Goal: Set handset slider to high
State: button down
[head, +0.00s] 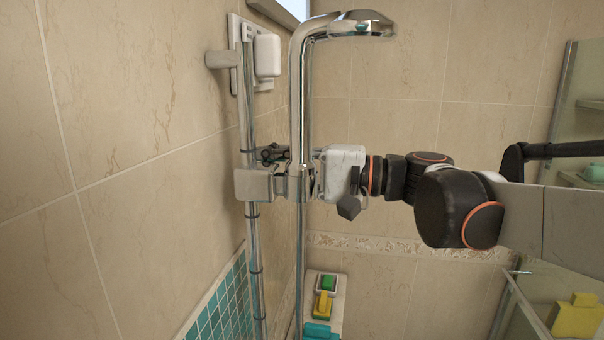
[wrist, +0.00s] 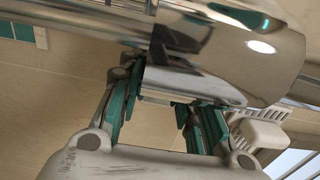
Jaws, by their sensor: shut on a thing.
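The handset slider is a chrome block (head: 255,185) on a thin vertical rail (head: 252,235) by the left wall, about halfway up the visible rail. My gripper (head: 287,172) reaches it from the right, partly hidden behind a thick chrome pipe (head: 298,100). In the wrist view, my gripper (wrist: 158,98) has its teal-padded fingers on either side of a shiny chrome part of the slider (wrist: 190,86) and is shut on it. The exact contact is partly hidden. I cannot clearly make out a handset.
A white fitting (head: 266,56) sits near the rail's top. The thick pipe bends into an overhead spout (head: 358,24). Below, a narrow ledge (head: 338,300) holds green, yellow and teal items. A glass-sided shelf unit (head: 556,120) stands at right.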

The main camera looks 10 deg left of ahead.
dwell(0.4)
jog(key=c, duration=1.1)
grip_release()
jog(key=d, duration=0.8)
jog(key=s+d, duration=0.1)
jog(key=d, duration=0.3)
